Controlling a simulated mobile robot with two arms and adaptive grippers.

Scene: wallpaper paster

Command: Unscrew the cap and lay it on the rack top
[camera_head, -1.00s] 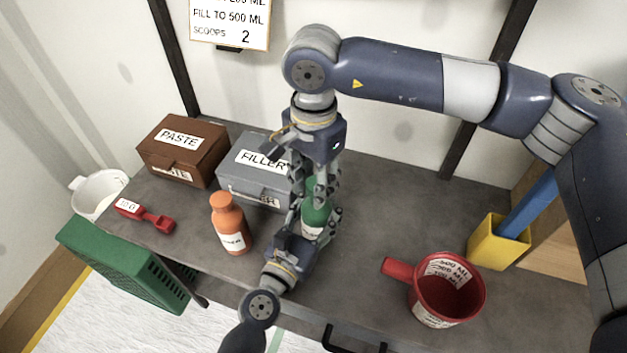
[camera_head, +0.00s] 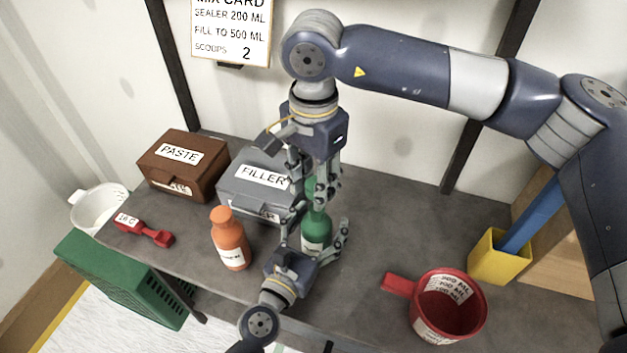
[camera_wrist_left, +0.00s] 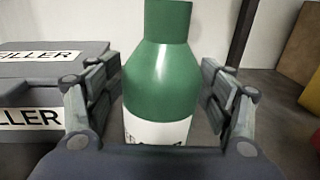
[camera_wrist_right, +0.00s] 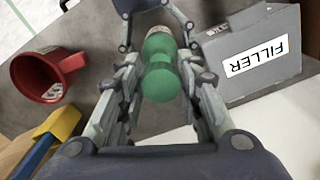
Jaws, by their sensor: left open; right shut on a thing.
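A green bottle (camera_head: 316,233) with a white label stands upright on the grey table. Its shoulder and neck fill the middle of the left wrist view (camera_wrist_left: 160,80). My left gripper (camera_head: 312,230) is open, with one finger on each side of the bottle. My right gripper (camera_head: 314,192) points down above the bottle and is shut on the green cap (camera_wrist_right: 160,82). The fingers hide much of the cap, and I cannot tell whether it is apart from the neck. A green slotted box (camera_head: 120,278) hangs at the table's left front edge; I cannot tell if it is the rack.
A brown paste box (camera_head: 210,158) and grey filler box (camera_head: 240,195) stand behind. An orange bottle (camera_head: 230,243) is to the left. A red jug (camera_head: 450,305) and yellow holder (camera_head: 498,258) stand right.

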